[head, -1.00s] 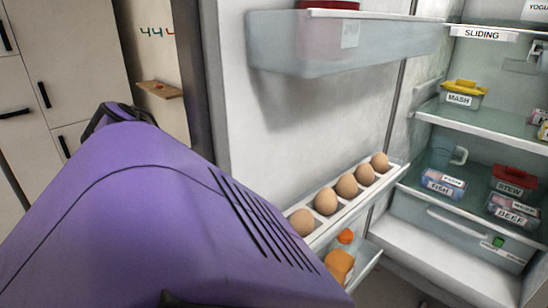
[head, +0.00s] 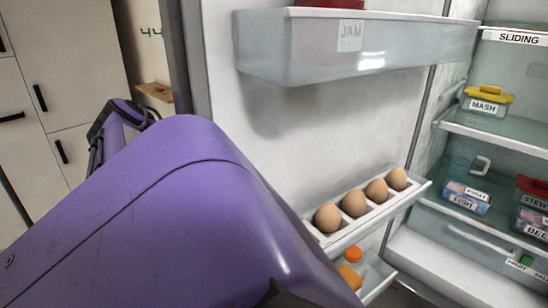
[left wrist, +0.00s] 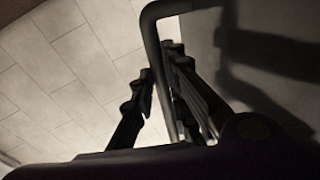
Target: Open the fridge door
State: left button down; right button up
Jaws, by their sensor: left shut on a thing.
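The fridge door (head: 310,130) stands open in the head view, showing its inner face with a bin labelled JAM (head: 290,55) and an egg rack (head: 330,240). In the left wrist view, the grey bar handle (left wrist: 153,38) stands off the door's outer face (left wrist: 270,60). My left gripper (left wrist: 163,75) is shut on this handle, with its fingers on either side of the bar. In the head view my purple left arm covers the lower left, and the gripper and handle are hidden. My right gripper is in neither view.
Inside the fridge, a MASH tub (head: 486,101) stands on a glass shelf (head: 500,128), with a FISH box (head: 466,197) below. Several eggs (head: 353,203) sit in the rack. Pale cabinets (head: 60,60) stand at the left. Tiled floor (left wrist: 60,70) shows in the left wrist view.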

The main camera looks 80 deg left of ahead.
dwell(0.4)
pick_arm(q)
jog(key=c, duration=1.7)
grip_release()
jog(key=shift+a, duration=0.1)
jog(key=shift+c, duration=0.2)
notch_tip(320, 180, up, 12)
jog(key=a, duration=0.2)
jog(key=shift+s, duration=0.4)
jog(key=shift+f, duration=0.1)
jog(key=shift+c, duration=0.5)
